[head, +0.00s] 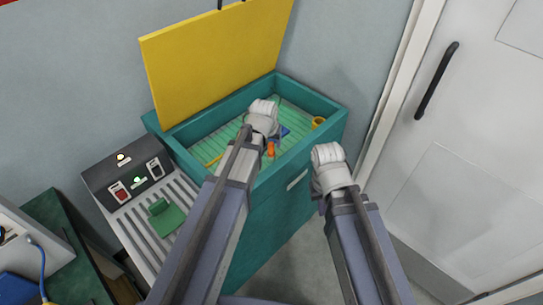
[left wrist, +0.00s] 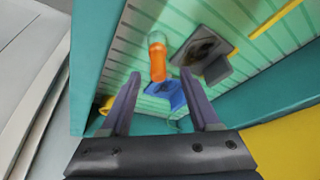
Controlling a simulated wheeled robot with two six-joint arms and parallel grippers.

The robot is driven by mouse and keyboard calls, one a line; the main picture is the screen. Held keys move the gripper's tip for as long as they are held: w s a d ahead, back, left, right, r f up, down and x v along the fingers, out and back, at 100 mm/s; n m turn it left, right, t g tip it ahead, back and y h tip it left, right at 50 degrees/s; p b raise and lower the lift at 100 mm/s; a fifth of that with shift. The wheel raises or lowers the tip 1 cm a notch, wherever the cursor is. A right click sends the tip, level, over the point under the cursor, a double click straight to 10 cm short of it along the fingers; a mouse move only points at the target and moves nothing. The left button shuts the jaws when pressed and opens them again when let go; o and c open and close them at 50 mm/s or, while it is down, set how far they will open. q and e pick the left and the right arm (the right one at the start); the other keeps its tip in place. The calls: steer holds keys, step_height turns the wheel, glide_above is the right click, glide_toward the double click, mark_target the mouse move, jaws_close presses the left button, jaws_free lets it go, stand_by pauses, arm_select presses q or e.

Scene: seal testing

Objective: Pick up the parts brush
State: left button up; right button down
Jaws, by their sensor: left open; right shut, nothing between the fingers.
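An orange handle-like piece (head: 271,149) with a blue block (head: 285,131) beside it lies in the green tub; this looks like the parts brush, though I cannot tell for sure. In the left wrist view the orange piece (left wrist: 157,62) has a pale end, and the blue block (left wrist: 170,96) is beneath it. My left gripper (left wrist: 160,74) is open over the tub, with the orange piece showing between its fingertips, apparently beyond them and not gripped. My left gripper's wrist hides part of the tub in the head view. My right gripper (head: 328,154) is shut and empty, outside the tub's right front side.
The green tub (head: 180,156) has raised walls and a yellow lid (head: 215,55) standing open behind. A yellow cup (head: 318,122) is at its right, a yellow strip (head: 213,160) at its left. A grey square part (left wrist: 205,52) lies near the blue block. A control box (head: 125,174) stands left.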

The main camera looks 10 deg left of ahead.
mark_target(272, 150)
arm_select(q)
steer(key=b+x, duration=0.7)
steer(key=shift+w+d+f, duration=0.15)
steer(key=shift+w+f, duration=0.1)
steer(key=shift+f, duration=0.1)
steer(key=shift+r, duration=0.1)
jaws_close()
stand_by(0.5)
